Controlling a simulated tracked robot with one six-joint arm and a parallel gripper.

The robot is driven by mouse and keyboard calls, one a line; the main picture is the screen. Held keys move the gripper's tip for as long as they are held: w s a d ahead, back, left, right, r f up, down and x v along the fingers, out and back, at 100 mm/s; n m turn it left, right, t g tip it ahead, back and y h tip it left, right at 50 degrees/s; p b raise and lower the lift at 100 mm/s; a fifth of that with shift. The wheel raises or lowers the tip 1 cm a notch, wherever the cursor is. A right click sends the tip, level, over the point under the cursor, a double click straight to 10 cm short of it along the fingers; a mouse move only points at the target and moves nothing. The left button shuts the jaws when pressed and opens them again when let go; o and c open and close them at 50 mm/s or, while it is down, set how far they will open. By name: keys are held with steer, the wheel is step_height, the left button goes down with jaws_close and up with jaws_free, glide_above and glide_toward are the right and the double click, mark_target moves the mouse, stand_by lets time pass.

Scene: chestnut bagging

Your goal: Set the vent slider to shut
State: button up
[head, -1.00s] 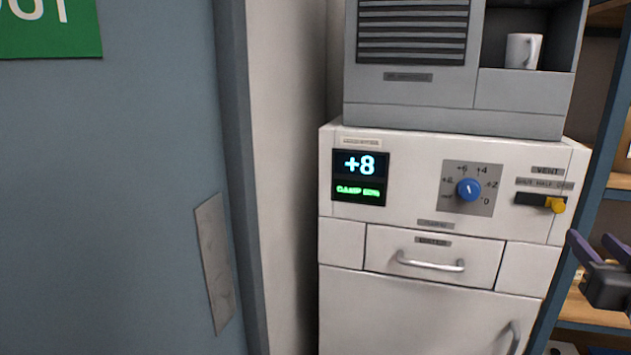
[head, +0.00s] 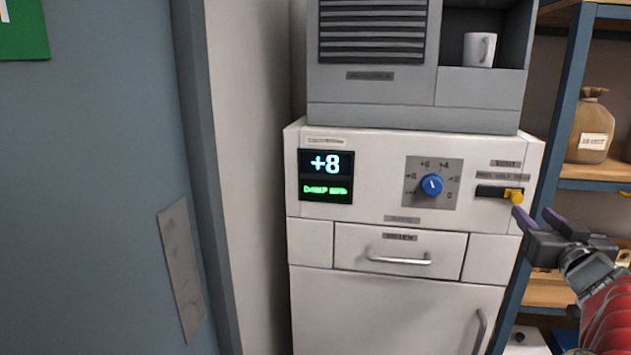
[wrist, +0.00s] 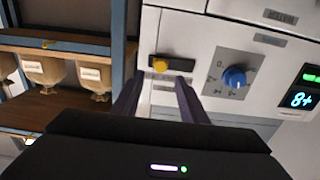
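The vent slider (head: 514,196) is a yellow knob at the right end of a dark slot, under a label reading roughly shut, half, open from left to right. It stands at the open end. It also shows in the wrist view (wrist: 159,66), where the picture is turned over and the knob lies just beyond the fingertips. My gripper (head: 535,214) is close to the knob, just below and right of it in the head view. Its two purple fingers (wrist: 157,88) are apart with nothing visible between them. I cannot tell whether a finger touches the knob.
A blue dial (head: 431,185) and a display reading +8 (head: 325,164) are left of the slider. A drawer handle (head: 399,259) juts out below. A shelf with a tied sack (head: 591,127) stands right. A mug (head: 479,49) sits above in a niche.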

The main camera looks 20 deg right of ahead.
mark_target(519, 199)
steer(key=x, duration=0.7)
steer(key=shift+w+d, duration=0.15)
steer(key=shift+w, duration=0.15)
steer(key=shift+c, duration=0.3)
jaws_close()
